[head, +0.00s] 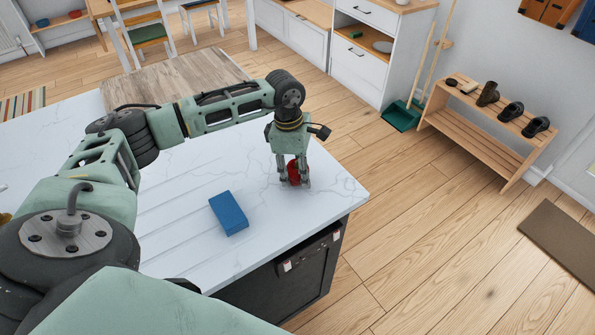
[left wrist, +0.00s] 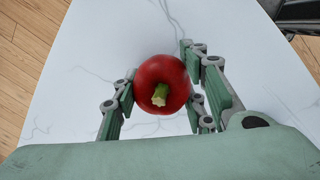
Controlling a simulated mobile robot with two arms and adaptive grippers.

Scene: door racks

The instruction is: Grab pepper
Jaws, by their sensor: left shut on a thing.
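From these views I cannot tell whether the pepper touches the counter. My right gripper is in neither view.
A blue block (head: 229,213) lies on the counter, left of and nearer than the pepper. The counter around them is mostly clear. A wooden shoe rack (head: 482,142) stands on the floor to the right. White drawers (head: 358,66) and a green dustpan (head: 401,117) are behind.

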